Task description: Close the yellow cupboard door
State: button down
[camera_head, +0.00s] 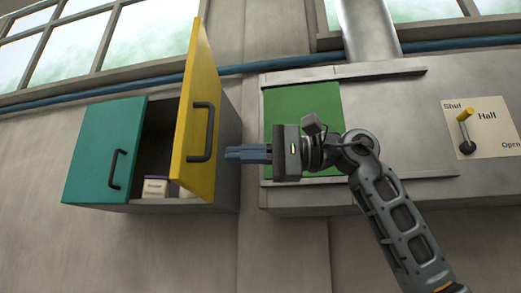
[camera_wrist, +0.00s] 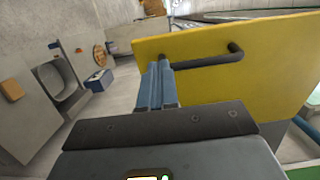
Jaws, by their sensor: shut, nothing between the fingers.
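The yellow cupboard door (camera_head: 197,110) stands open, swung out from the right side of the wall cupboard. Its dark bar handle (camera_head: 199,132) faces right, towards my arm. My gripper (camera_head: 230,154) is shut and empty, to the right of the door on its handle side, fingers pointing left. In the wrist view the blue fingers (camera_wrist: 155,80) overlap the lower left part of the yellow door (camera_wrist: 230,85), beside one end of the handle (camera_wrist: 205,60). I cannot tell whether they touch it. The teal door (camera_head: 104,150) on the left is shut.
Small labelled boxes (camera_head: 155,187) stand inside the cupboard behind the yellow door. To the right, a grey metal housing (camera_head: 400,150) with a green panel (camera_head: 295,100) lies behind my arm. A yellow-tipped lever (camera_head: 465,116) is on a plate farther right.

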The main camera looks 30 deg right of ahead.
aim_at(183, 155)
jog(key=p+x, duration=0.1)
jog(key=x, duration=0.6)
jog(key=shift+w+a+p, duration=0.2)
jog(key=shift+a+p, duration=0.1)
jog(key=shift+p, duration=0.05)
jog(key=shift+f, duration=0.1)
